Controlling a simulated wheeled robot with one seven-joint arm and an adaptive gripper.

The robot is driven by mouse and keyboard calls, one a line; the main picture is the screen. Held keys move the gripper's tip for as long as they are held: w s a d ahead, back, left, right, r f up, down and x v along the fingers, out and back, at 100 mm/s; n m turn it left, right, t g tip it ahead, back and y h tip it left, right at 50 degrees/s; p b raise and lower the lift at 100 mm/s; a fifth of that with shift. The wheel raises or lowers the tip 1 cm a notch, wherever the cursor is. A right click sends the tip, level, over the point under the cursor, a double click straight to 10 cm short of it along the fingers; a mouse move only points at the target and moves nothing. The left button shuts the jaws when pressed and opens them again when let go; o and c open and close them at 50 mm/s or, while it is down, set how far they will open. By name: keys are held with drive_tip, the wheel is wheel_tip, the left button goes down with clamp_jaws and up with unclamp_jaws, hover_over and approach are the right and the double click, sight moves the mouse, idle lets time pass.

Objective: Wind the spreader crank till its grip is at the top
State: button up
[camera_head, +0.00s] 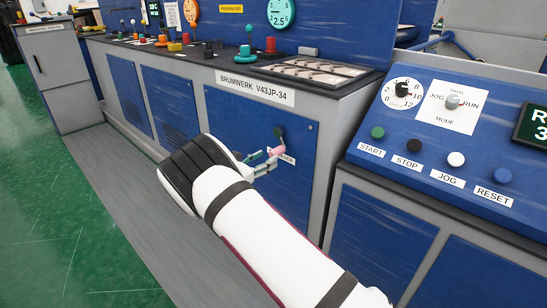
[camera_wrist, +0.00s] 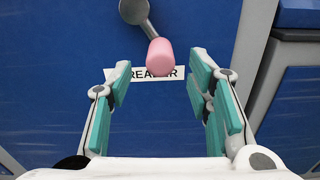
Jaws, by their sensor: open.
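The spreader crank shows in the wrist view at the top, with a grey round hub (camera_wrist: 134,10) and a short grey arm. Its pink grip (camera_wrist: 160,53) hangs below and a little right of the hub, at the low part of the circle. In the head view the grip (camera_head: 277,150) is also below the hub (camera_head: 279,132). My gripper (camera_wrist: 159,70) is open, with teal-padded fingers either side of the grip's line; I see no contact. In the head view my gripper (camera_head: 262,162) is close to the panel, just beside the grip.
A white label (camera_wrist: 150,73) lies under the crank, partly hidden by the grip and a finger. The crank sits on a blue panel (camera_head: 230,110) below a counter. A control desk (camera_head: 450,180) with buttons stands at the right. Green floor is open at the left.

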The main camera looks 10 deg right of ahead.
sight(271, 155)
drive_tip(key=shift+b+x, duration=0.5)
drive_tip(key=shift+x, duration=2.1)
clamp_jaws()
